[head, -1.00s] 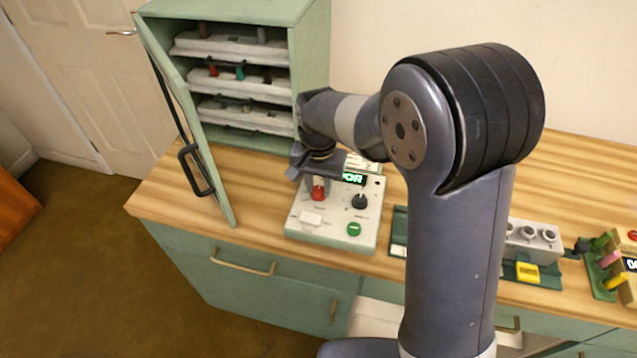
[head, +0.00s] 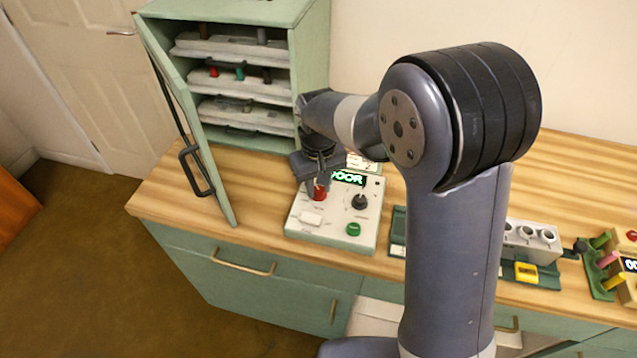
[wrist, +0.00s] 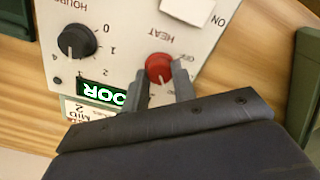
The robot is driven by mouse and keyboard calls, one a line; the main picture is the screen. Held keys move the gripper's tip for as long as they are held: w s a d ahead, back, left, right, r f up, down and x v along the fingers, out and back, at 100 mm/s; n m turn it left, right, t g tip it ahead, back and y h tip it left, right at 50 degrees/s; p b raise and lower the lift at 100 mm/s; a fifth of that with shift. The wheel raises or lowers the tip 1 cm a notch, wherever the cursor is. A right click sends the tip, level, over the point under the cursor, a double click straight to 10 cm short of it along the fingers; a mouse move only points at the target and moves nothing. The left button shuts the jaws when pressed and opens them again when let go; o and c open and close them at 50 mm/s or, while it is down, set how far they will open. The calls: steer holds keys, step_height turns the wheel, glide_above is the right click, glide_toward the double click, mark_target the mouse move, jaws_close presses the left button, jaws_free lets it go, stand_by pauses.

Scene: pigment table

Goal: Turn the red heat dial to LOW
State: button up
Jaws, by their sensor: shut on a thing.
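The red heat dial (head: 320,193) is on the white control panel (head: 296,222) of a green-based box on the counter. In the wrist view the red dial (wrist: 159,67) sits below the word HEAT, with OFF lettered beside it; other dial markings are partly hidden by the fingers. My gripper (wrist: 160,79) is shut on the red dial, with one finger on each side. In the head view my gripper (head: 314,182) comes down on the dial from above and behind. I cannot tell exactly which mark the dial points to.
A black HOURS dial (wrist: 76,41) and a lit display reading DOOR (head: 348,177) are near the red dial. A white switch (head: 312,218) and a green button (head: 353,229) sit toward the panel's front. A cabinet with an open door (head: 190,130) stands behind left.

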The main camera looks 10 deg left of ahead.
mark_target(318, 189)
steer(key=n, duration=0.5)
steer(key=shift+n, duration=2.5)
steer(key=o, duration=1)
step_height(318, 189, up, 11)
steer(key=shift+f, duration=0.2)
step_height(318, 189, down, 11)
steer(key=shift+r, duration=0.15)
